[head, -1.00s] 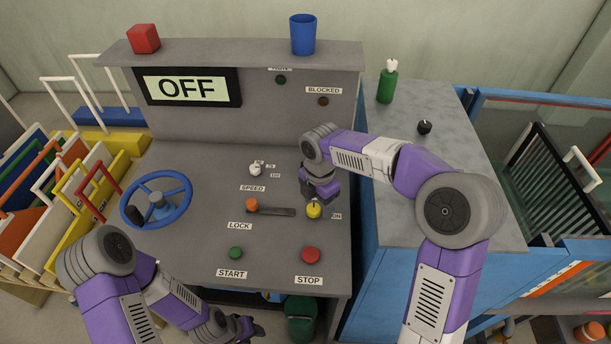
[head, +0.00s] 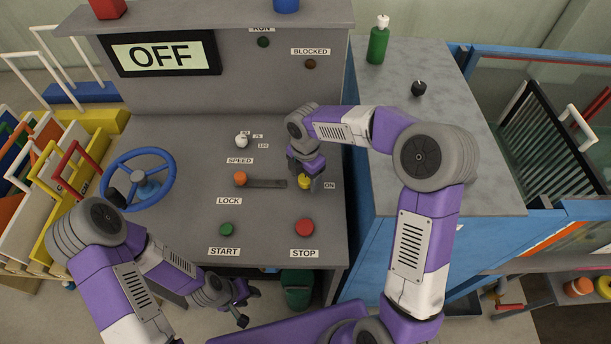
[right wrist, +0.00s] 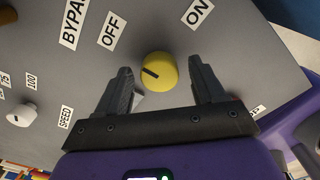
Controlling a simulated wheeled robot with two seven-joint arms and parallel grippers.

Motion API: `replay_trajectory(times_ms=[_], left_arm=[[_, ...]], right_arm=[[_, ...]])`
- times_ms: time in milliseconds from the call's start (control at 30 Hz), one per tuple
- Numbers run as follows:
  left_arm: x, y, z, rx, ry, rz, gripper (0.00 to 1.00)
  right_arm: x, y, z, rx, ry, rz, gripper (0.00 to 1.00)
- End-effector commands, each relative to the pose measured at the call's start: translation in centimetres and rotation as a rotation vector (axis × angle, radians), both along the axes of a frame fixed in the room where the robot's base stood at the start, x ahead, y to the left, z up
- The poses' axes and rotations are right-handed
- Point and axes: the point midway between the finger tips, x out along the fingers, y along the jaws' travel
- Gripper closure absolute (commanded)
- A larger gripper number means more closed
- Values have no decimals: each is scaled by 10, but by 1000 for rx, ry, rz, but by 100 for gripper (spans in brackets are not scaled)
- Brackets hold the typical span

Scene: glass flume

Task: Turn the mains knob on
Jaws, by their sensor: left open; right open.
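The mains knob is a yellow round knob (head: 304,182) on the grey console (head: 200,215). It also shows in the right wrist view (right wrist: 159,71), where its dark pointer line points toward the OFF label (right wrist: 112,30); the ON label (right wrist: 197,12) is on its other side. My right gripper (head: 308,182) is above the knob in the head view. In the right wrist view its open fingers (right wrist: 165,85) stand on either side of the knob's near side, apart from it. My left gripper (head: 247,303) is open and empty, low in front of the console.
The console also carries a blue handwheel (head: 139,179), an orange lock lever (head: 240,178), a white speed knob (head: 241,141), a green START button (head: 226,229) and a red STOP button (head: 304,227). The display (head: 160,55) reads OFF. A grey worktop (head: 440,150) lies to the right.

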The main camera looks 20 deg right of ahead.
Motion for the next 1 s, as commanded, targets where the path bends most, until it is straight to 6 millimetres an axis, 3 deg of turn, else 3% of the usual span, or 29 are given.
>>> replay_trajectory(times_ms=[100, 467, 767, 1000], left_arm=[[0, 0, 0, 0, 0, 0, 57], [0, 0, 0, 0, 0, 0, 57], [0, 0, 2, 0, 0, 0, 57], [0, 0, 7, 0, 0, 0, 57]], right_arm=[[0, 0, 0, 0, 0, 0, 31], [0, 0, 0, 0, 0, 0, 86], [0, 0, 1, -1, 0, -35, 87], [0, 0, 2, -1, 0, -169, 87]])
